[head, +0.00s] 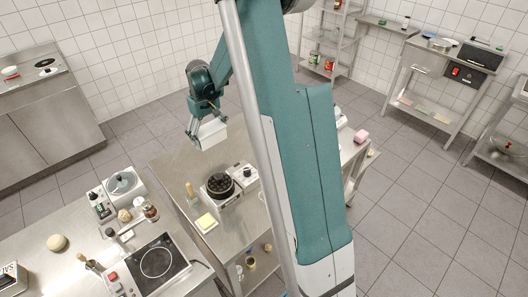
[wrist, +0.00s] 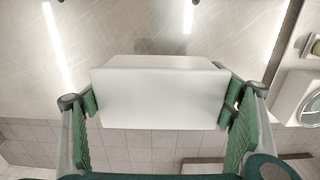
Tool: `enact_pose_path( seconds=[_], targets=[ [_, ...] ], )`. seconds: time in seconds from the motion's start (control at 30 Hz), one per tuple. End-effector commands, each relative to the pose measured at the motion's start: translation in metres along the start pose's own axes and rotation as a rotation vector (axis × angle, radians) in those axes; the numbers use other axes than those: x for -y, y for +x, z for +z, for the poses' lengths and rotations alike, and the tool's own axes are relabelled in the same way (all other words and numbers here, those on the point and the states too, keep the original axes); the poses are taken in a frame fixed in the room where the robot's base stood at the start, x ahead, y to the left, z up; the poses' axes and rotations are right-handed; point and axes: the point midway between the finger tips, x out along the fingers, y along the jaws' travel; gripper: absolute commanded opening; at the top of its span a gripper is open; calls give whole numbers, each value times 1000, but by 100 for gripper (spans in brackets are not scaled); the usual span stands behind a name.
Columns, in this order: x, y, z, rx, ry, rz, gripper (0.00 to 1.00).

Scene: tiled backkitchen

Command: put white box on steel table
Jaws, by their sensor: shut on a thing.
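The white box (head: 208,134) is held in my gripper (head: 204,128) in the head view. In the wrist view the white box (wrist: 160,95) fills the middle, with the green finger pads of my gripper (wrist: 158,105) pressed against its left and right ends. The steel table (head: 175,165) is below and around the box in the head view. Its bare top also shows behind the box in the wrist view (wrist: 110,40). I cannot tell how large the gap between box and table is.
A pink item (head: 361,136) lies at the right. The table's far left part is clear. A counter with a hotplate (head: 157,262) stands in front.

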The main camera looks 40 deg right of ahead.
Motion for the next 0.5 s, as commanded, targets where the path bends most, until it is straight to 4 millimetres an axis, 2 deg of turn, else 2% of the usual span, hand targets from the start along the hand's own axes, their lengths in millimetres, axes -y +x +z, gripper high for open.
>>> enact_pose_path(
  seconds=[0.27, 0.5],
  targets=[
    [0, 4, 0, 0, 0, 0, 61],
    [0, 31, -1, 0, 0, 0, 61]
  ],
)
